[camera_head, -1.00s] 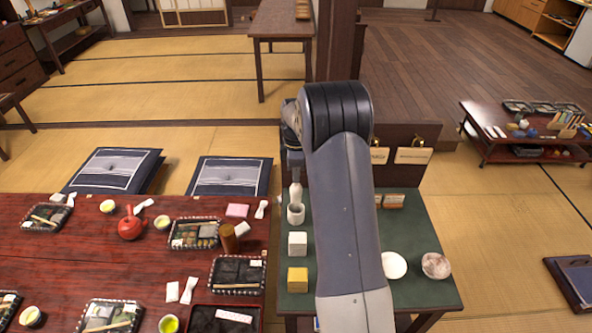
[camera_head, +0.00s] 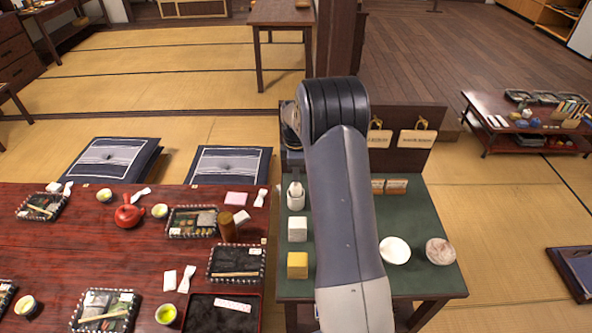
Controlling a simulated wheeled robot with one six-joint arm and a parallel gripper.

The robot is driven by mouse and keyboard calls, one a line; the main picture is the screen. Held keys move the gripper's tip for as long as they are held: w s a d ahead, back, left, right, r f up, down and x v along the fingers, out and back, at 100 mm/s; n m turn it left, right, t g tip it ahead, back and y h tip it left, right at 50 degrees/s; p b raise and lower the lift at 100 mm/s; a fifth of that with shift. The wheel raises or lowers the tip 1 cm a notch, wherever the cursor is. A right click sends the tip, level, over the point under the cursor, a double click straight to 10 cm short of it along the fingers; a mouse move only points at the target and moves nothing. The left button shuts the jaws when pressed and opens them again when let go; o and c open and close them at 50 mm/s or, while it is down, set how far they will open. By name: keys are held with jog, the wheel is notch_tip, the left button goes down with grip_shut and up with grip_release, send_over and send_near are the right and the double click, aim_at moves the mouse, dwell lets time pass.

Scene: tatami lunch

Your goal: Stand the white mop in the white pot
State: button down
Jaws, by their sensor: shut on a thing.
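The white pot (camera_head: 296,204) stands on the left edge of the green-topped table, behind a white block. The white mop (camera_head: 295,187) is upright, directly over the pot, and its lower end overlaps the pot's mouth. It looks to be at or inside the mouth, but the view is too small to tell how deep. My gripper (camera_head: 294,172) points down above the pot and is shut on the mop's upper part. The fingertips are small and partly hidden by my wrist.
A white block (camera_head: 297,229) and a yellow block (camera_head: 297,265) stand in front of the pot. Sign boards (camera_head: 418,139) hang at the back. A red lunch table (camera_head: 70,255) adjoins at left.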

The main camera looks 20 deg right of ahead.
jog(key=c, duration=1.3)
grip_release()
jog(key=shift+r, duration=0.1)
notch_tip(320, 180, up, 11)
jog(key=shift+f+b, duration=0.15)
jog(key=shift+b, duration=0.55)
jog(key=shift+f, duration=0.15)
